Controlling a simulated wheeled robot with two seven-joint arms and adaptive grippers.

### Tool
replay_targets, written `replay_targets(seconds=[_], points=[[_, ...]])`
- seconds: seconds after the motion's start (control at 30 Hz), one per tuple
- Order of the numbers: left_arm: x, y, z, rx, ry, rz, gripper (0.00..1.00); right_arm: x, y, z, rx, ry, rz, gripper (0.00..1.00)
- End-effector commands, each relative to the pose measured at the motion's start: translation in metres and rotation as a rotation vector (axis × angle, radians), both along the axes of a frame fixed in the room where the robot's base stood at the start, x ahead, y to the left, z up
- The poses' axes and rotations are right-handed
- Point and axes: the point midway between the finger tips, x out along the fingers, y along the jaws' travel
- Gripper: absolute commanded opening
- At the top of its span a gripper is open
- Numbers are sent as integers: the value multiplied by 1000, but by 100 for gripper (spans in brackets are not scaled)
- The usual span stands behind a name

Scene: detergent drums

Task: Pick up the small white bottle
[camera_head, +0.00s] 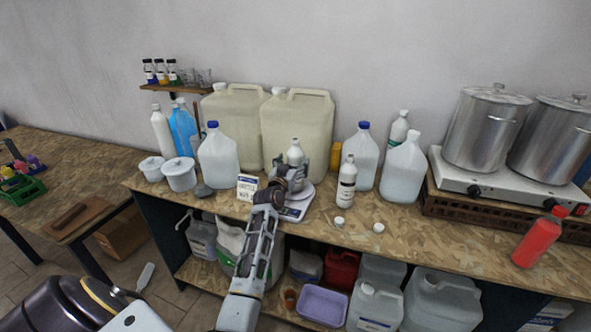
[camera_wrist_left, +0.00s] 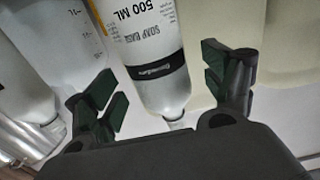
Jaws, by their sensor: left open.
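A small white bottle (camera_head: 295,153) stands at the back of the shelf top, partly hidden behind my left gripper (camera_head: 293,174). In the left wrist view a white bottle (camera_wrist_left: 160,88) with a "500 ML" soap base label lies between the two open dark fingers, with a visible gap on at least one side. Its cap end points down in that picture. Another small white bottle (camera_head: 347,184) with a dark label stands to the right of the gripper. My right gripper is not seen.
A white scale (camera_head: 296,212) and a small label card (camera_head: 247,187) sit by the gripper. Large cloudy jugs (camera_head: 233,130) stand behind, and clear jugs (camera_head: 218,158) (camera_head: 404,172) stand to the sides. Two small white caps (camera_head: 378,228) lie in front.

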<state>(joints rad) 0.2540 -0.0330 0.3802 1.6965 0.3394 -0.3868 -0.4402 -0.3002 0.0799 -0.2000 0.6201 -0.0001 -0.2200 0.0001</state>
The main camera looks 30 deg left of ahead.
Motion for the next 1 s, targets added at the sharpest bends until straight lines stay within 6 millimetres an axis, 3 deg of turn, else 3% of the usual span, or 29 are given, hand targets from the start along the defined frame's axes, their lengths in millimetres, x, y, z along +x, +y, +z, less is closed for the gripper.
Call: replay_targets(seconds=[0.4,0.93,1.0], points=[[26,6,1,0,-1,0,83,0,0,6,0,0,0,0],[27,6,0,0,0,0,83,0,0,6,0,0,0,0],[27,6,0,0,0,0,74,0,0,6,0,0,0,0]])
